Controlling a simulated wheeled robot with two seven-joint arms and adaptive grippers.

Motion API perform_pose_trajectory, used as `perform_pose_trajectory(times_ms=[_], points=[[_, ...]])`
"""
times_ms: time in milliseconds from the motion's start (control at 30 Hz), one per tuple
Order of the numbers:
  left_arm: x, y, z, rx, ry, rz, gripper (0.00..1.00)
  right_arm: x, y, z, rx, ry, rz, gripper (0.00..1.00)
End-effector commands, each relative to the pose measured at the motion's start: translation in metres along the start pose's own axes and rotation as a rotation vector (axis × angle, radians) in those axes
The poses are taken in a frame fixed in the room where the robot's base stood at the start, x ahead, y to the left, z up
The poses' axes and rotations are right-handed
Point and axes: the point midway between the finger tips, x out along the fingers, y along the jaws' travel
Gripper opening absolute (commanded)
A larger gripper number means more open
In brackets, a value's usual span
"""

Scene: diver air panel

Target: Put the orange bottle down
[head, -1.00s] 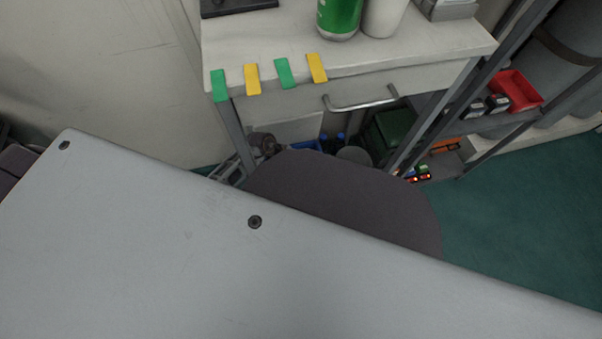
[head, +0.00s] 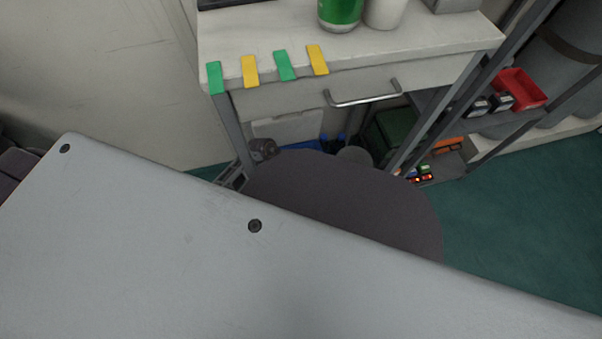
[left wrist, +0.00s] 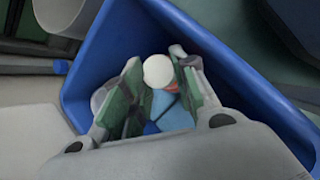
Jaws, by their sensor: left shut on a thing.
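In the left wrist view my left gripper (left wrist: 160,92) is shut on the orange bottle (left wrist: 172,87). The gripper points into a blue bin (left wrist: 83,62), whose walls surround the fingers. Light blue things (left wrist: 174,112) lie in the bin below the bottle. I cannot tell whether the bottle touches them. Neither gripper shows in the head view.
A white bench (head: 400,38) carries a green bottle (head: 340,10) and a white cylinder (head: 384,11). Its drawer has a metal handle (head: 365,100). Beside it a rack holds a red bin (head: 522,88). Green floor (head: 510,225) is clear at right.

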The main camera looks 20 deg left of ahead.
Motion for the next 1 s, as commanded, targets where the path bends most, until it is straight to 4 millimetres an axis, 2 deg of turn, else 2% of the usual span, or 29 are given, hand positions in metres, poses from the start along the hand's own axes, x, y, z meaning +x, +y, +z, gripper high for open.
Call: perform_pose_trajectory(times_ms=[167, 200, 333, 767, 1000], points=[[0.002, 0.001, -0.001, 0.001, -0.001, 0.002, 0.0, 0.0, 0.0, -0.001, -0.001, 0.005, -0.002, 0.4], [0.002, -0.001, -0.001, 0.0, 0.0, 0.0, 0.32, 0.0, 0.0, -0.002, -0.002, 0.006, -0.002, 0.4], [0.002, -0.001, -0.001, 0.0, 0.0, 0.0, 0.49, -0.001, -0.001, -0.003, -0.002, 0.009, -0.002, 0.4], [0.001, -0.001, 0.0, 0.0, -0.001, -0.001, 0.5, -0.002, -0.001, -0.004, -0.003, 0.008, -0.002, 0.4], [-0.012, -0.001, -0.001, 0.0, 0.002, -0.001, 0.5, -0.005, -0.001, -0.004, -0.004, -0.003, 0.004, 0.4]])
